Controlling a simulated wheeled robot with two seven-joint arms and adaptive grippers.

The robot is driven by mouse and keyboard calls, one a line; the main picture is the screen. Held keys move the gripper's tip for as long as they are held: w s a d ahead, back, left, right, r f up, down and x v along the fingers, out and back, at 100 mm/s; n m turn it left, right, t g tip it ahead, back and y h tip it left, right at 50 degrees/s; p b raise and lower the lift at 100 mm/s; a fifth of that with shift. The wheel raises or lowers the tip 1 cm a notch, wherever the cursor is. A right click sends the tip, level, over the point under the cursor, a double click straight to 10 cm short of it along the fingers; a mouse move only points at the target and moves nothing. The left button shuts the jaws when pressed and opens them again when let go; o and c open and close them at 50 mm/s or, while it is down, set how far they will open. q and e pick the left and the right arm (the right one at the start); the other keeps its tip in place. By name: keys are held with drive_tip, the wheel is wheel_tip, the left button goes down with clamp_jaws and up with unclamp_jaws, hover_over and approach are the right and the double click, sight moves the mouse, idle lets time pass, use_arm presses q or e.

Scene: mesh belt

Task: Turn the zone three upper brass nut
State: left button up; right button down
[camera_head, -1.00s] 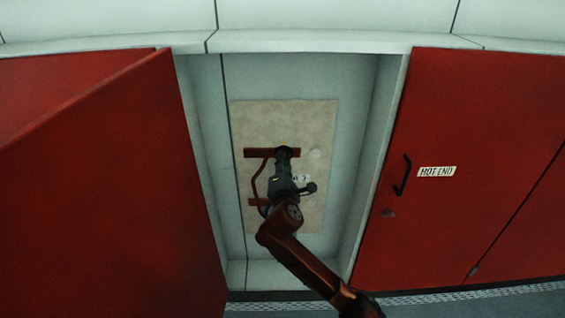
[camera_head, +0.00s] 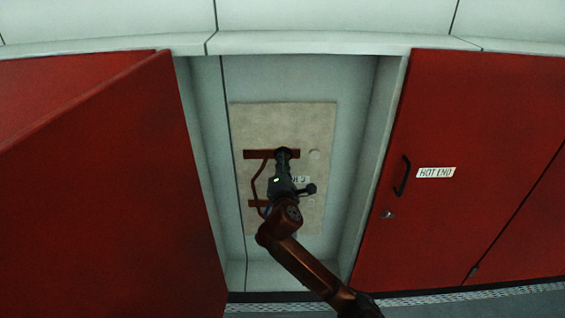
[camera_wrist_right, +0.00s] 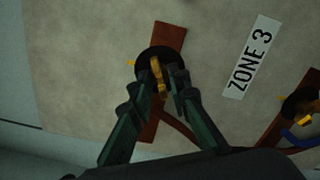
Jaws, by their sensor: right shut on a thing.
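The upper brass nut (camera_wrist_right: 157,74) sits at the middle of a dark round disc on a copper-brown bar. My right gripper (camera_wrist_right: 163,86) has its two fingers closed around the nut in the right wrist view. In the head view my right gripper (camera_head: 283,158) reaches the upper copper-brown bar (camera_head: 257,154) and hides the nut. A second brass nut (camera_wrist_right: 293,102) on another dark disc shows at the right edge of the wrist view. My left gripper is in neither view.
The beige panel (camera_head: 318,125) lies inside an open pale cabinet bay. A "ZONE 3" label (camera_wrist_right: 250,58) is beside the bars. An open red door (camera_head: 110,200) stands on the left; a shut red door (camera_head: 450,230) marked "HOT END" is on the right.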

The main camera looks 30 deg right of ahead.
drive_tip(key=m+p, duration=0.5)
drive_tip(key=m, duration=1.8)
drive_tip(key=shift+m, duration=0.3)
idle(0.5)
drive_tip(key=c, duration=2.1)
unclamp_jaws()
wheel_tip(320, 180, up, 10)
